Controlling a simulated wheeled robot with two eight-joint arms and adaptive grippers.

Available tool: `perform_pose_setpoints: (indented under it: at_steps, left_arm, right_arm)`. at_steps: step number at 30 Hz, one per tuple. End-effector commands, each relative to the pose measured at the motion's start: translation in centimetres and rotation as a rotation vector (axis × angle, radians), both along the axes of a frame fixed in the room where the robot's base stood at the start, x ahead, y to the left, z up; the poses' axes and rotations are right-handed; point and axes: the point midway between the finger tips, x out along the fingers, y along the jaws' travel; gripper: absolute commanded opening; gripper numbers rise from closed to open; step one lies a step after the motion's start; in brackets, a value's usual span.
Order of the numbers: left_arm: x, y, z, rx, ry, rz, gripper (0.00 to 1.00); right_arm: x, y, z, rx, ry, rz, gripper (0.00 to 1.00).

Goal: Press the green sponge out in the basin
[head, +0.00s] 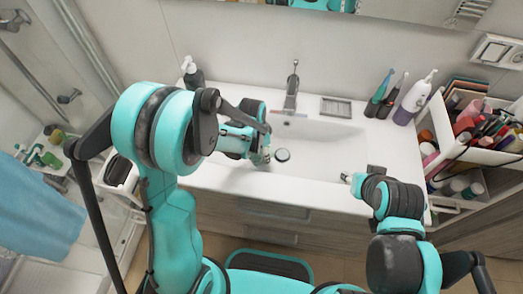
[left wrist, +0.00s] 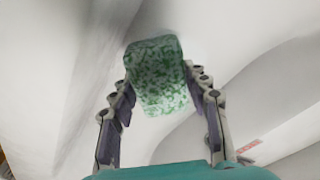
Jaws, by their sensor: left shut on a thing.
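The green speckled sponge (left wrist: 157,78) sits between the fingers of my left gripper (left wrist: 160,95) in the left wrist view. The gripper is shut on it, with a finger on each side. In the head view my left gripper (head: 262,156) is low in the white basin (head: 325,150), just left of the drain. The sponge is largely hidden there by the gripper. My right gripper (head: 350,179) is at the basin's front right edge, and its fingers are too small to tell if open or shut.
A dark pump bottle (head: 193,75) stands at the back left. A soap dish (head: 336,107), toothbrushes (head: 378,95) and a white bottle (head: 413,98) line the back right. A filled cosmetics cart (head: 447,135) stands at right.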

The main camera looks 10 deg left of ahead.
Motion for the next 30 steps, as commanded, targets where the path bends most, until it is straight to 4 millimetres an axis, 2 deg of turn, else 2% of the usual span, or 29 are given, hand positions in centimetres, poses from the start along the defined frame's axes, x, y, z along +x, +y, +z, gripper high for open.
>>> perform_pose_setpoints:
  at_steps: [1, 3, 12, 18, 30]
  left_arm:
    - [0.0, 0.0, -1.1, 0.0, 0.0, 0.0, 0.23]
    - [0.0, 0.0, -2.0, 0.0, 0.0, 0.0, 0.23]
    - [0.0, 0.0, -4.8, 0.0, 0.0, 0.0, 0.23]
    - [0.0, 0.0, -5.4, 0.0, 0.0, 0.0, 0.23]
    - [0.0, 0.0, -5.4, 0.0, 0.0, 0.0, 0.23]
  right_arm:
    - [0.0, 0.0, -0.9, 0.0, 0.0, 0.0, 0.4]
    - [0.0, 0.0, -1.5, 0.0, 0.0, 0.0, 0.4]
    - [0.0, 0.0, -3.4, 0.0, 0.0, 0.0, 0.4]
    - [0.0, 0.0, -3.8, 0.0, 0.0, 0.0, 0.4]
    - [0.0, 0.0, -3.8, 0.0, 0.0, 0.0, 0.4]
